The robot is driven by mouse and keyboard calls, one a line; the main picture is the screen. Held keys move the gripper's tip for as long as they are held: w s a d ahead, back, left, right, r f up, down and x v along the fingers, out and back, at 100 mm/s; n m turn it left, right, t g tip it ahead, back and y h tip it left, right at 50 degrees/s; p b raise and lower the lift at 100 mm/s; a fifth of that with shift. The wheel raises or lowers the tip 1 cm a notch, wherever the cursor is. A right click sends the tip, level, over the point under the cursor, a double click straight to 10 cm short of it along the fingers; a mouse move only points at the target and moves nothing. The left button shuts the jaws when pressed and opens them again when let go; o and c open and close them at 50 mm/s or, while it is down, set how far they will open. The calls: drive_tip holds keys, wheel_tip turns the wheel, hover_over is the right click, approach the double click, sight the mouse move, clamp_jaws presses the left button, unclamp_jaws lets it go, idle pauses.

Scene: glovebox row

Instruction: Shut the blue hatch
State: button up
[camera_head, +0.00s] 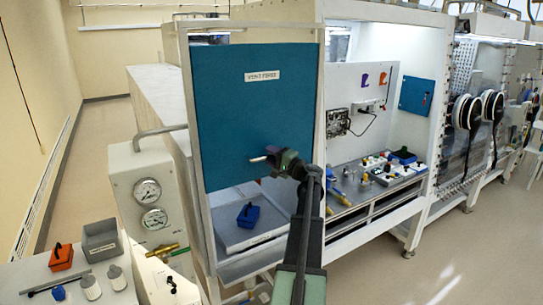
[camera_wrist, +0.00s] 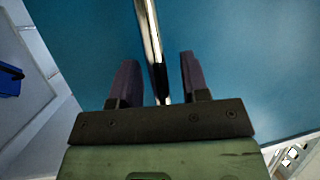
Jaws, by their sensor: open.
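The blue hatch (camera_head: 225,110) is a large flat panel with a white label near its top, in a pale frame. It stands raised, with an open gap below its lower edge. It fills most of the wrist view (camera_wrist: 240,50). A shiny metal handle bar (camera_wrist: 150,35) runs across the panel there; its pale end (camera_head: 258,159) shows in the head view. My gripper (camera_head: 278,160) is at the panel's lower right part. In the wrist view my gripper (camera_wrist: 158,75) is open, with the bar between its two dark fingers. Whether either finger touches the bar cannot be told.
A grey tray (camera_head: 250,238) with a blue bin (camera_head: 248,214) shows below the hatch. A gauge panel (camera_head: 150,205) stands to the left. A lit bay with a cluttered work surface (camera_head: 350,195) is on the right. Clear floor (camera_head: 465,240) lies at lower right.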

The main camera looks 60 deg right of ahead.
clamp_jaws()
wheel_tip(320, 180, down, 39)
drive_tip(key=b, duration=3.9)
drive_tip(key=shift+s+a, duration=0.1)
drive_tip(key=shift+a, duration=0.05)
unclamp_jaws()
drive_tip(key=shift+f, duration=0.1)
